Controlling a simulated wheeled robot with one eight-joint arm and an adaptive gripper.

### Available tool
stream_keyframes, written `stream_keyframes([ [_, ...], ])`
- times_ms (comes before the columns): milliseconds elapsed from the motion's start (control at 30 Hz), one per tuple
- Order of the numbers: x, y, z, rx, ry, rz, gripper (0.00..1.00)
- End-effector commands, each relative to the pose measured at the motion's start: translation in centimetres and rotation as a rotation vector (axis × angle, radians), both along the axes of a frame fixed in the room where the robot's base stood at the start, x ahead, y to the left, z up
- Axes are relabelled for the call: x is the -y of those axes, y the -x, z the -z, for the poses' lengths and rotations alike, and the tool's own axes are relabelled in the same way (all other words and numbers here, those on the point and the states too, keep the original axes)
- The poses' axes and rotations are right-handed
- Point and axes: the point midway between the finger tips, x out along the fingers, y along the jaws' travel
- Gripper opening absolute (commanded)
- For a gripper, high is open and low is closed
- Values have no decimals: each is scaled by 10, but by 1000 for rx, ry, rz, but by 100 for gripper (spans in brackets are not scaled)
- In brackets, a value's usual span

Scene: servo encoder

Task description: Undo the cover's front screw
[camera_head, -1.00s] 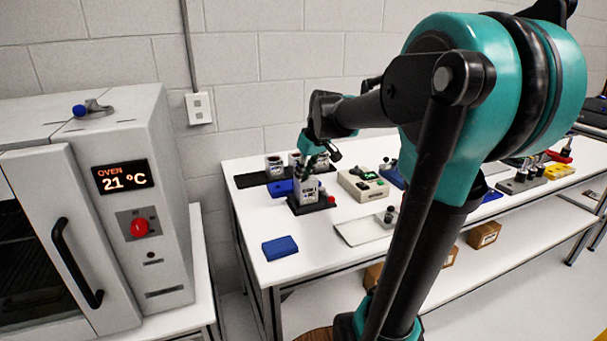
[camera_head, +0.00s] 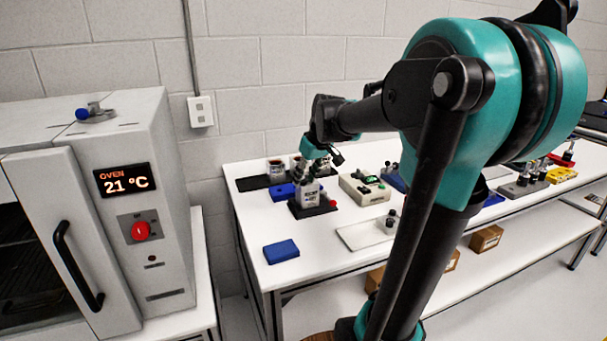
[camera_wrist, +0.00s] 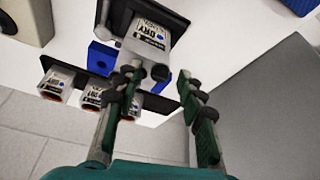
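A grey servo unit with a printed label (camera_head: 308,192) stands upright in a black fixture (camera_head: 314,211) near the table's left end. In the wrist view the unit (camera_wrist: 143,50) shows its label and a dark round piece (camera_wrist: 160,72) on its near end. I cannot tell whether that piece is the cover's front screw. My gripper (camera_wrist: 157,77) is open, its green-padded fingers apart, with that end of the unit seen between the fingertips. In the head view my gripper (camera_head: 307,174) is just above the unit. Contact cannot be made out.
A black tray (camera_head: 249,184) with several similar units stands behind, next to a blue block (camera_head: 283,191). Another blue block (camera_head: 281,251) lies in front. A beige device (camera_head: 365,188) and a pale plate (camera_head: 362,235) are to the right. An oven (camera_head: 150,235) stands left.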

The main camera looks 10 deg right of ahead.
Motion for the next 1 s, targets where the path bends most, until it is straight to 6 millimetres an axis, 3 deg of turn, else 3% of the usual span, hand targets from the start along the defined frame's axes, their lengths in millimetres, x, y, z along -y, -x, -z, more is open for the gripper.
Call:
stream_keyframes([
  [267,-2,1,0,0,0,106,39],
  [1000,-9,0,0,1,2,714,39],
])
